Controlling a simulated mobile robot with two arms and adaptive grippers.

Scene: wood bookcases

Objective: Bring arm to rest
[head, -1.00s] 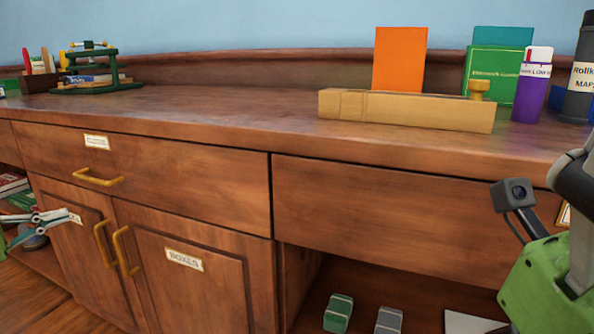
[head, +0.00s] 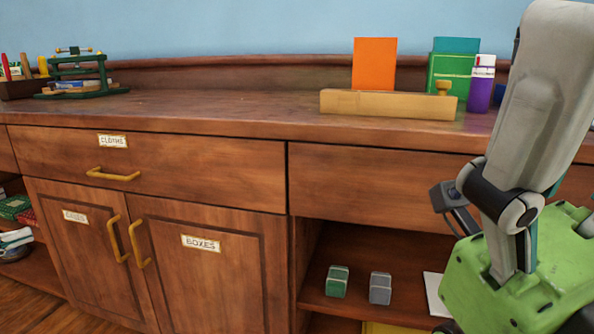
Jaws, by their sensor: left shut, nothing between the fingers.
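A grey link of my right arm stands at the right side, above a green part of my body. My right gripper does not show.
The wooden cabinet has a drawer (head: 150,172) and doors with brass handles. On its top stand a tan wooden box (head: 385,103), an orange book (head: 374,65) and a purple container (head: 480,85). A green block (head: 337,281) and a grey block (head: 380,288) sit on the open shelf.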

